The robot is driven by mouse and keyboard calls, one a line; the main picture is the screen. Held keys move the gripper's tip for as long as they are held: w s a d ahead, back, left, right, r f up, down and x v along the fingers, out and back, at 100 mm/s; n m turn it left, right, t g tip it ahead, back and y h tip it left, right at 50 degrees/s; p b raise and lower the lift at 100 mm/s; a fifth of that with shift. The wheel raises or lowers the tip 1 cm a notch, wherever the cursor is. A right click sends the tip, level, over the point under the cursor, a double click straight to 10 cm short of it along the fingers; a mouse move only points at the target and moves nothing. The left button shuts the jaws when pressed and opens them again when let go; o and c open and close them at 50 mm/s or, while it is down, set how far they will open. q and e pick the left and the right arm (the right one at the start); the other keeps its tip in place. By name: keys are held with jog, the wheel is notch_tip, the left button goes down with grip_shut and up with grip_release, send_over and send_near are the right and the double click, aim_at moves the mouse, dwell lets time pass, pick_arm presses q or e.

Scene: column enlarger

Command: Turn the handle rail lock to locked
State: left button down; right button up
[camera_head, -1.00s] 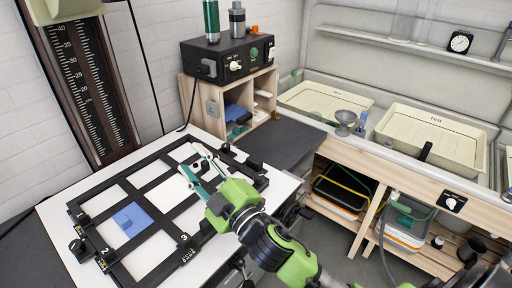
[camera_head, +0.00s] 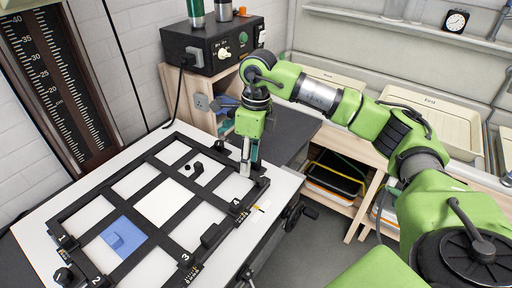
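The black easel frame (camera_head: 66,213) with several window openings lies on the white board. It carries a black handle (camera_head: 211,236) on its near right rail, a small black lever (camera_head: 198,168) near the far side, and a round black knob (camera_head: 63,276) at the near left corner. I cannot tell which of these is the handle rail lock or how it is set. My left gripper is not in view.
A black control box (camera_head: 212,48) stands on a wooden shelf behind. The tall scale column (camera_head: 60,90) rises at the left. Cream trays (camera_head: 440,112) sit in the sink at the right, partly behind my arm.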

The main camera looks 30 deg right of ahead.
aim_at(260, 177)
jog(key=d, duration=0.1)
jog(key=d+r+h, duration=0.1)
jog(key=d, duration=0.1)
jog(key=shift+s+d, duration=0.15)
jog(key=shift+d+f+m, duration=0.1)
jog(key=shift+f+m, duration=0.05)
jog(key=shift+m, duration=0.15)
jog(key=shift+f+b, duration=2.25)
jog(key=shift+f, duration=1.5)
jog(key=shift+c, duration=0.4)
